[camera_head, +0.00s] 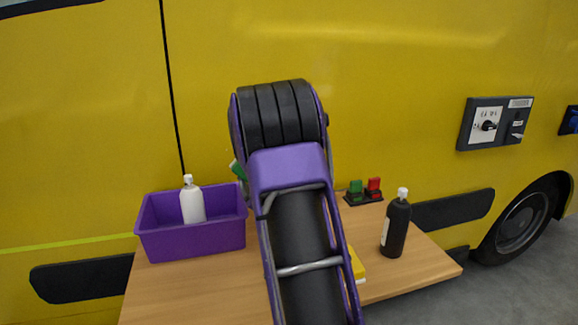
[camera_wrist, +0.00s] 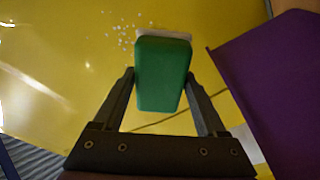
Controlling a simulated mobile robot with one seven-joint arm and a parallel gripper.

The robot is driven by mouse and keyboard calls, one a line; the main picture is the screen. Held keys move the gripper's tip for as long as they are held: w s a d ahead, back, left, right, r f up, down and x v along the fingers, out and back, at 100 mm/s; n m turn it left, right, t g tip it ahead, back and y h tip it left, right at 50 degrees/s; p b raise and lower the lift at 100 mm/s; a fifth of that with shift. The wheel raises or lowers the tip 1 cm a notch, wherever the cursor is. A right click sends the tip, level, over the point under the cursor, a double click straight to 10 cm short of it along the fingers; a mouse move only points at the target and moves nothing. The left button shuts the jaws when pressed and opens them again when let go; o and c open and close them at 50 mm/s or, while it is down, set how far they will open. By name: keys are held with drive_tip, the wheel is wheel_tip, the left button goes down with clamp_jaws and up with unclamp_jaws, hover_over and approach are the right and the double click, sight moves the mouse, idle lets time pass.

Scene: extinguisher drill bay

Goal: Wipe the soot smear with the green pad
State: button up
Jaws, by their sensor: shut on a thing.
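The green pad (camera_wrist: 163,65) is clasped between the two dark fingers of my gripper (camera_wrist: 160,77) in the wrist view. It has a pale layer at its far edge, towards the yellow vehicle panel (camera_wrist: 60,70); I cannot tell whether it touches the panel. White specks (camera_wrist: 124,30) show on the panel just left of the pad's far end. No dark soot smear can be made out in either view. In the head view only a corner of the green pad (camera_head: 238,170) shows left of my arm, which hides my gripper.
A purple bin (camera_head: 195,242) holding a white bottle (camera_head: 192,204) stands on the wooden table (camera_head: 200,290). A yellow block (camera_head: 356,263), a black bottle (camera_head: 396,228) and a holder with green and red pieces (camera_head: 363,197) are to the right. A switch box (camera_head: 487,125) is on the vehicle.

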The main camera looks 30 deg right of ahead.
drive_tip(key=shift+w+a+f, duration=0.15)
drive_tip(key=shift+a, duration=0.25)
drive_tip(key=shift+w, duration=0.2)
drive_tip(key=shift+d+f+x, duration=0.15)
drive_tip(key=shift+x, duration=1.2)
drive_tip(key=shift+d+f+x, duration=0.15)
drive_tip(key=shift+x, duration=1.2)
drive_tip(key=shift+x, duration=1.15)
drive_tip(key=shift+d+f, duration=0.15)
drive_tip(key=shift+d, duration=0.1)
drive_tip(key=d, duration=0.1)
drive_tip(key=s+d, duration=0.1)
drive_tip(key=d, duration=0.1)
drive_tip(key=shift+d, duration=0.3)
drive_tip(key=a, duration=0.2)
drive_tip(key=w+a, duration=0.1)
drive_tip(key=a, duration=0.1)
drive_tip(key=shift+w, duration=0.15)
